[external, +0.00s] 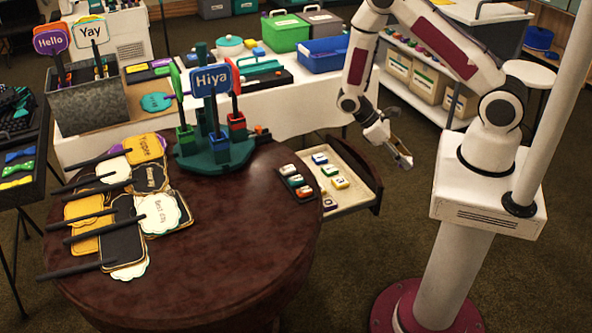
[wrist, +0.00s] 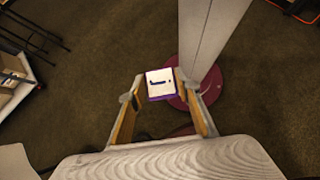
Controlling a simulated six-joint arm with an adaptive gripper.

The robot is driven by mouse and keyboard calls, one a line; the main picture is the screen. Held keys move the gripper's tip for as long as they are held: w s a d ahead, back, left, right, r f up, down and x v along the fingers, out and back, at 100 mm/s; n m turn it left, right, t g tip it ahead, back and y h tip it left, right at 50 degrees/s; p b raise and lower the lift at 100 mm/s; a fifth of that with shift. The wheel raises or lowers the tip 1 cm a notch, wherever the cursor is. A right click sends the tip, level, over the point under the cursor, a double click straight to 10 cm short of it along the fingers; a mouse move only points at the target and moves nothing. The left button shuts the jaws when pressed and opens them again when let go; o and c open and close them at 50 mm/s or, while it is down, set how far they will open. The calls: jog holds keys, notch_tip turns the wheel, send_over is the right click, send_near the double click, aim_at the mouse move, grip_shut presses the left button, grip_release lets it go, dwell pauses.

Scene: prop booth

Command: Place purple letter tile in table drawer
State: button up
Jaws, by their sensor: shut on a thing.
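The purple letter tile (wrist: 160,84) has a white top with a dark mark and purple sides. In the wrist view it sits between the fingertips of my gripper (wrist: 161,88), which is shut on it. In the external view my gripper (external: 403,158) hangs in the air to the right of the open table drawer (external: 366,190), pointing down and right. The tile is too small to make out there. The drawer is pulled out from the round table and has several letter tiles (external: 340,182) in its pale inside. The wrist view does not show the drawer.
A dark rack (external: 298,183) with letter tiles lies on the round table (external: 200,260) beside the drawer. A green stand (external: 215,150) with signs and several flat signs are farther left. Shelves with bins (external: 425,80) stand behind my arm.

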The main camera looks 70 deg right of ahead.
jog(key=a+f+m+y, duration=0.1)
jog(key=a+m+y, duration=0.3)
jog(key=m+y, duration=0.1)
jog(key=m+t+y, duration=0.5)
jog(key=m+t, duration=0.7)
jog(key=m, duration=0.8)
send_over(339, 204)
jog(key=s+d, duration=0.1)
jog(key=d, duration=0.2)
jog(key=shift+s+a+r, duration=0.1)
jog(key=shift+s, duration=0.05)
jog(key=shift+f, duration=2.9)
jog(key=shift+f, duration=0.15)
jog(key=shift+f, duration=1.95)
